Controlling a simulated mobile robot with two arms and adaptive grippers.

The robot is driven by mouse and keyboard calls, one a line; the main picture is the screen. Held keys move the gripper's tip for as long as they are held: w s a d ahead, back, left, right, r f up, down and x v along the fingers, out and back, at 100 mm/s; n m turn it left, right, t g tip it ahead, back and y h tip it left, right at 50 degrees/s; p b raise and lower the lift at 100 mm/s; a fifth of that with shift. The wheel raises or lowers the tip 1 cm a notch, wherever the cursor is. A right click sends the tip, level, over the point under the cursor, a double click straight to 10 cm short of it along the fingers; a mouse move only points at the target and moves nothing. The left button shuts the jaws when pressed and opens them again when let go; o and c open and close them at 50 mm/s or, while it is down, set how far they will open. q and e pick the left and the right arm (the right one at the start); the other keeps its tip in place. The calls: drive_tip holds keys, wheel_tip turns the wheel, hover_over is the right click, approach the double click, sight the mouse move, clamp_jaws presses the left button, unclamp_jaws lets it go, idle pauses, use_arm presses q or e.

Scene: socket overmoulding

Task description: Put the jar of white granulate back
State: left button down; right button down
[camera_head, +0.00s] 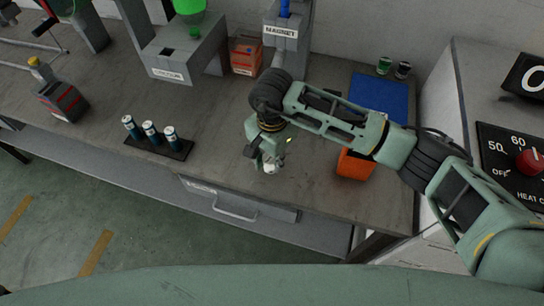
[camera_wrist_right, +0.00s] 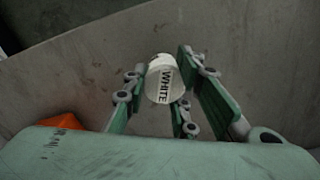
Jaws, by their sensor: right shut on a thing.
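The jar of white granulate (camera_wrist_right: 160,85) shows in the right wrist view with a white lid that reads WHITE. My right gripper (camera_wrist_right: 163,90) is shut on it, with its green fingers around the jar's sides. In the head view the jar (camera_head: 270,167) shows as a small white end below my right gripper (camera_head: 266,155), over the front part of the grey bench, above the drawer. I cannot tell whether the jar touches the bench top. The jar's body is mostly hidden by the fingers. My left gripper is not in view.
A black rack (camera_head: 160,146) with three small bottles stands left of the gripper. An orange bin (camera_head: 355,165) is partly behind my right arm. A blue mat (camera_head: 379,96) and two small jars (camera_head: 393,68) are at the back right. The MAGNET machine (camera_head: 286,35) stands behind.

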sight(272, 159)
drive_tip(key=shift+f, duration=0.15)
drive_tip(key=c, duration=1.4)
unclamp_jaws()
drive_tip(key=shift+c, duration=0.2)
drive_tip(key=shift+r, duration=0.3)
drive_tip(key=shift+w+r, duration=0.1)
drive_tip(key=shift+r, duration=0.25)
wheel_tip(272, 159, up, 11)
drive_tip(key=b, duration=0.3)
